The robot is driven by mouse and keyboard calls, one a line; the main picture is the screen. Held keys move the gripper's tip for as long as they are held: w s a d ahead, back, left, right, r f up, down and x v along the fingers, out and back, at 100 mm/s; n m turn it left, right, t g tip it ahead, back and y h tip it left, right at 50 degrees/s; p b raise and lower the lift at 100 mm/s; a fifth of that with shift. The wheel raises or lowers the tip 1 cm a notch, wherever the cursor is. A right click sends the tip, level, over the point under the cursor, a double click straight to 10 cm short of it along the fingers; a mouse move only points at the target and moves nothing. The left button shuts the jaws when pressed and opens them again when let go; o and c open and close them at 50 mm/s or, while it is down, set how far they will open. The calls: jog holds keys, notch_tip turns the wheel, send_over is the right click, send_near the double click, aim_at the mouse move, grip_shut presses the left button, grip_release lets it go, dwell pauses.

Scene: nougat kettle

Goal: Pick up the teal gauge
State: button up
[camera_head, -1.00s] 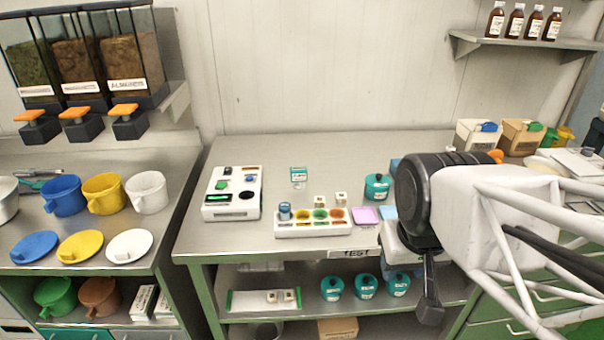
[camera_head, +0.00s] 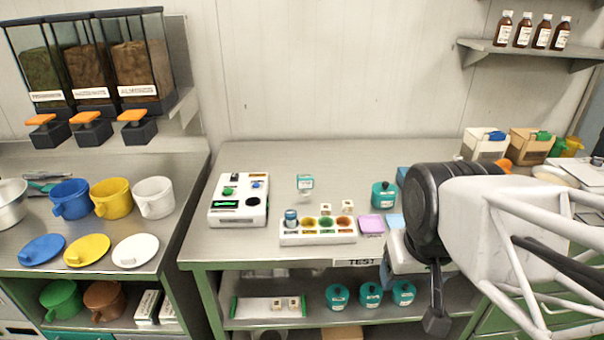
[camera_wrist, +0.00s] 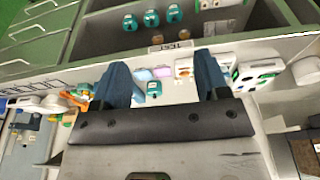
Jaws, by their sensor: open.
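Several teal things are in view, and I cannot tell for certain which is the gauge. A small teal-and-white piece (camera_head: 305,182) stands upright on the bench behind the slotted white tray. A round teal canister with a dark top (camera_head: 383,194) stands on the bench right of it, just left of my arm; a teal canister (camera_wrist: 153,90) also shows between my fingers in the wrist view. Several similar teal canisters (camera_head: 371,295) stand on the shelf below. My gripper (camera_wrist: 161,64) is open and empty, its two blue fingers apart; in the head view my arm largely hides it.
The slotted white tray (camera_head: 318,239) holds coloured cups and a blue-topped piece at its left end. A white device (camera_head: 239,200) stands left of it. A pink pad (camera_head: 371,225) lies to its right. The back of the bench (camera_head: 340,155) is clear.

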jog(key=w+a+r+m, duration=0.25)
jog(key=w+m, duration=0.25)
jog(key=w, duration=1.1)
jog(key=m+g, duration=0.3)
jog(key=m, duration=0.9)
send_over(305, 176)
notch_tip(305, 176, down, 13)
jog(key=shift+s+d+r, duration=0.1)
jog(key=shift+w+f+m, duration=0.2)
jog(key=shift+f+m, duration=0.05)
jog(key=shift+m, duration=0.05)
jog(key=shift+f, duration=0.1)
jog(key=shift+f, duration=1.2)
jog(key=shift+f, duration=0.1)
